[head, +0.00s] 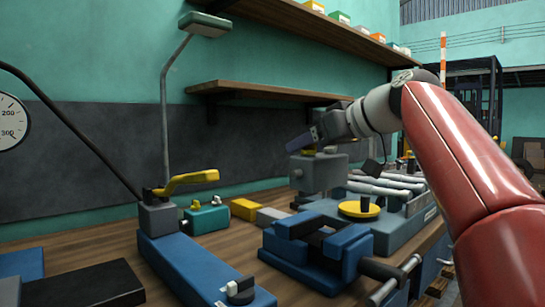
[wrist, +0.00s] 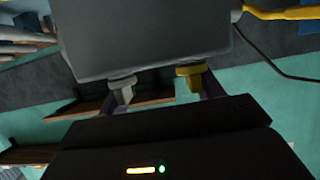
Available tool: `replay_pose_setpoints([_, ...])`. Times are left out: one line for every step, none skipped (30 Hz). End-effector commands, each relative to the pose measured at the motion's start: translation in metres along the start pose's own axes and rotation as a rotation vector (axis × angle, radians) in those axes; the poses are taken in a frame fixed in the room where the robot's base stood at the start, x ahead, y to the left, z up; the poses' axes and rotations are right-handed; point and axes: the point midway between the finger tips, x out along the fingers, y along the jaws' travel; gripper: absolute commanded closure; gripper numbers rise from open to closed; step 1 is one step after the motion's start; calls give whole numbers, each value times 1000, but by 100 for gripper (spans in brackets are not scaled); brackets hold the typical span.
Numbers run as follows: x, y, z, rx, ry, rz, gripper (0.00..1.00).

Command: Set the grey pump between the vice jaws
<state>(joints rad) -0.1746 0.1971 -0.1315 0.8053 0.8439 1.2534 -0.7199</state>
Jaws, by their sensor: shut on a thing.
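The grey pump (head: 318,174) is a box with a small yellow and a grey fitting on top. My gripper (head: 314,147) is shut on it from above and holds it in the air over the bench. In the wrist view the pump (wrist: 145,38) fills the upper middle, its two fittings facing my gripper (wrist: 163,95). The exact grip contact is partly hidden. The blue vice (head: 345,260) stands on the bench at the front, below the pump and nearer the camera. Its jaws are apart, with a dark gap between them, and the gap is empty.
A blue fixture with a yellow disc (head: 359,209) and pale bars stands behind the vice. A lamp (head: 165,120), a blue block with a yellow lever (head: 187,182) and small boxes (head: 244,209) stand left. A shelf (head: 275,88) runs along the wall behind.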

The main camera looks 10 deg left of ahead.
Motion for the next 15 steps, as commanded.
replay_pose_setpoints([-7, 2, -2, -4, 6, 4, 90])
replay_pose_setpoints([-9, 3, -2, -5, 7, 3, 90])
replay_pose_setpoints([-11, 4, -1, -6, 8, 3, 90])
replay_pose_setpoints([-12, 4, -1, -6, 9, 3, 90])
replay_pose_setpoints([-12, 4, 0, -6, 9, 3, 90])
replay_pose_setpoints([-12, 4, 1, -6, 9, 3, 90])
replay_pose_setpoints([-12, 4, 2, -6, 9, 3, 90])
replay_pose_setpoints([-11, 4, 3, -6, 9, 2, 90])
replay_pose_setpoints([-10, 4, 5, -7, 10, 3, 90])
replay_pose_setpoints([-10, 4, 7, -7, 10, 2, 90])
replay_pose_setpoints([-9, 4, 9, -6, 9, 2, 90])
replay_pose_setpoints([-7, 4, 13, -5, 8, 2, 90])
replay_pose_setpoints([-6, 4, 15, -6, 9, 3, 90])
replay_pose_setpoints([-6, 4, 18, -5, 9, 3, 90])
replay_pose_setpoints([-4, 4, 22, -5, 8, 3, 90])
